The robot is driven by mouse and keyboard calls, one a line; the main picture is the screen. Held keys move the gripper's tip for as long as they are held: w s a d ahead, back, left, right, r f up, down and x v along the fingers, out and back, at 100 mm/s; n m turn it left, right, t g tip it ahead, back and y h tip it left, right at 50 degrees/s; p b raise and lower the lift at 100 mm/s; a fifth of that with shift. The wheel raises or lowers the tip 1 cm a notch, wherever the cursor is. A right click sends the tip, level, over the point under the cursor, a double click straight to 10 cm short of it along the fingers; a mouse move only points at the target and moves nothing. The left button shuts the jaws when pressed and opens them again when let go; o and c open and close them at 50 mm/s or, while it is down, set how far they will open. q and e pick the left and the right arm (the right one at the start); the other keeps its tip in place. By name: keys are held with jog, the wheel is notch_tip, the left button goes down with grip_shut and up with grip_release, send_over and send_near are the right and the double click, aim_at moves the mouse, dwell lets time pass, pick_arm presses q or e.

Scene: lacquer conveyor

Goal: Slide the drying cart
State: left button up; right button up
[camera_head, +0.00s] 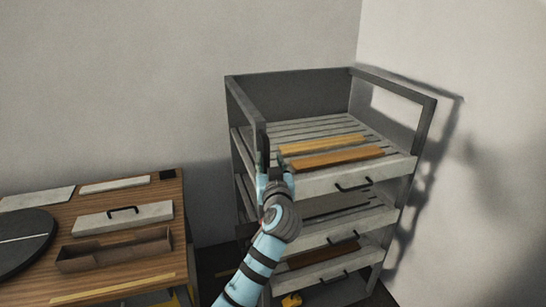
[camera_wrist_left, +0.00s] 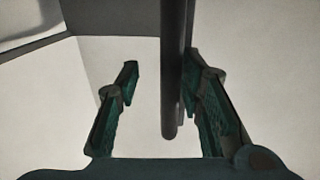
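The drying cart (camera_head: 432,128) is a dark grey frame with slatted, pale-fronted trays and black handles, standing against the walls at the right of the head view. My left gripper (camera_head: 275,172) is at its front left corner. In the left wrist view my left gripper (camera_wrist_left: 160,82) has its fingers apart, with a dark upright bar (camera_wrist_left: 174,65) between them. The bar is close to the right finger, with a clear gap to the left finger; I cannot tell whether it touches the right one. My left forearm hides part of the cart's lower left. My right gripper is not in view.
Two wooden strips (camera_head: 328,152) lie on the top tray. A wooden table (camera_head: 195,263) at the left holds a dark disc (camera_head: 22,250), a brown open box (camera_head: 115,250) and a pale handled block (camera_head: 140,215). A narrow gap separates table and cart.

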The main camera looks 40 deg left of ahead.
pick_arm(q)
jog(key=shift+w+a, duration=0.2)
jog(key=shift+a, duration=0.15)
jog(key=shift+a+r, duration=0.1)
jog(key=shift+r, duration=0.05)
jog(key=shift+s+r, duration=0.2)
jog(key=shift+s, duration=0.3)
jog(key=shift+c, duration=0.6)
jog(key=shift+w+f, duration=0.1)
jog(key=c, duration=0.6)
grip_shut()
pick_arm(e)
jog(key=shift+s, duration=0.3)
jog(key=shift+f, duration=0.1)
